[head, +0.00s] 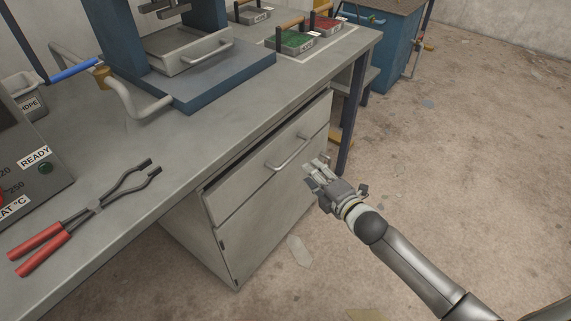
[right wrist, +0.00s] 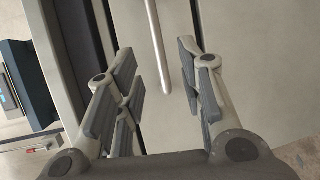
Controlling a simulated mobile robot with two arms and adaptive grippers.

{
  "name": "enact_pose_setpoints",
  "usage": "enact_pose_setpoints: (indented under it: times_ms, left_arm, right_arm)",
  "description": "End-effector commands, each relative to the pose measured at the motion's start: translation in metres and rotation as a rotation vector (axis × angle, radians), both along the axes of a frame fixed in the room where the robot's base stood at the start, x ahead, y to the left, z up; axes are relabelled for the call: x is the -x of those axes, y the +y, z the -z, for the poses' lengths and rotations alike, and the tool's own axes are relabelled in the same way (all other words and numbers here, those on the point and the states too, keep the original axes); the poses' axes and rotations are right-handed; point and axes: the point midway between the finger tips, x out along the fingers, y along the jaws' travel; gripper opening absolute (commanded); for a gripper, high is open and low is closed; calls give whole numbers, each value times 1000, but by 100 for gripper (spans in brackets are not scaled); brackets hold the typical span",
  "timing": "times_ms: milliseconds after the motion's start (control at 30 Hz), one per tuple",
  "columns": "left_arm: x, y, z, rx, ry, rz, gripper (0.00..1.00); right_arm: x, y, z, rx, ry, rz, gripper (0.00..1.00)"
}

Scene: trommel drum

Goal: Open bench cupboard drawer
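The grey bench cupboard drawer (head: 240,186) is under the bench top, with a pale bar handle (head: 287,153) on its front. A dark gap runs along the drawer's top edge; I cannot tell whether the drawer is slightly out. My right gripper (head: 315,170) is in front of the drawer, just right of the handle in the head view. Its fingers are spread and empty. In the right wrist view, the handle (right wrist: 158,50) lies between and beyond the open fingers (right wrist: 156,68), with no clear contact. My left gripper is not in view.
Tongs with red grips (head: 88,214) lie on the bench top (head: 150,175). A blue-framed press (head: 203,85) and small trays (head: 290,43) stand farther back. A cupboard door (head: 262,235) is below the drawer. The floor (head: 460,150) to the right is mostly clear.

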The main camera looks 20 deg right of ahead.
Motion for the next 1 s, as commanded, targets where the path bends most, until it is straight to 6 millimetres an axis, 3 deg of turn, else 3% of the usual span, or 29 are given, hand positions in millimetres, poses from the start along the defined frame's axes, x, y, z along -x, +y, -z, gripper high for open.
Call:
enact_pose_setpoints:
  times_ms: [167,633,1000]
  left_arm:
    - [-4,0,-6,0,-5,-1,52]
    - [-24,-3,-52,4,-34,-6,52]
    - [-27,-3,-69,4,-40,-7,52]
  right_arm:
    - [-13,5,-1,7,-11,-5,35]
    - [-87,24,14,4,-9,-4,35]
    - [-103,29,17,5,-7,-5,35]
